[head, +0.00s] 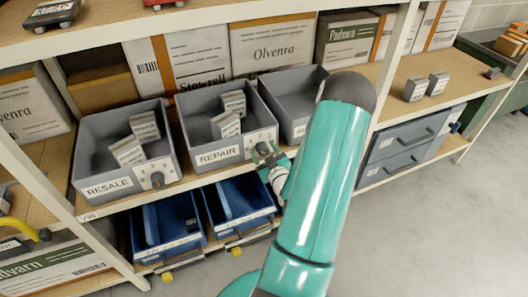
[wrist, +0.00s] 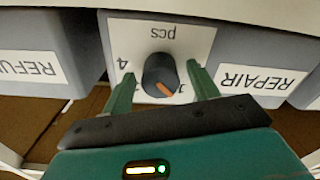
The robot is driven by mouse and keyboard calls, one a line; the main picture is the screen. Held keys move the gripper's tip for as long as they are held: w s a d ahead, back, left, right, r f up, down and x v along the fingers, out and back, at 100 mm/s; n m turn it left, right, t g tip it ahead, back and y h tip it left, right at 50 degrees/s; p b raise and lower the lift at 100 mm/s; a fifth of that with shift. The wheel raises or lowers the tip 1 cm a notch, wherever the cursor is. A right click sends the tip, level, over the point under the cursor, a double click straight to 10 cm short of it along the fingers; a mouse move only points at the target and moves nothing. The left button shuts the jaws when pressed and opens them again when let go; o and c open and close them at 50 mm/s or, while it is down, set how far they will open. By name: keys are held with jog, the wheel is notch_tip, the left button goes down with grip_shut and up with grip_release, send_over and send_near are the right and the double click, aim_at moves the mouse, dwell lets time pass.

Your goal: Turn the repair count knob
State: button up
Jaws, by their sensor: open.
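The repair bin (head: 242,158) is a grey bin labelled REPAIR on the middle shelf, with small boxes inside. A white dial plate (head: 264,135) is on its front right; my gripper covers the knob there in the head view. In the wrist view, which is upside down, the dark round repair count knob (wrist: 160,72) with an orange pointer sits on the plate marked "pcs". Its pointer slants to the lower right. My gripper (head: 263,150) is open, its green fingers on either side of the knob (wrist: 160,72), with gaps visible.
The resale bin (head: 124,165) with its own dial (head: 158,176) stands on the left. Another grey bin (head: 290,100) is on the right, partly behind my arm. Blue bins (head: 238,207) sit below. The grey floor (head: 440,220) at right is clear.

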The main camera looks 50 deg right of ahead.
jog(key=shift+w+d, duration=0.1)
jog(key=shift+w, duration=0.05)
jog(key=shift+c, duration=0.3)
jog(key=c, duration=0.9)
jog(key=m, duration=0.4)
jog(key=shift+m, duration=0.3)
jog(key=m, duration=0.4)
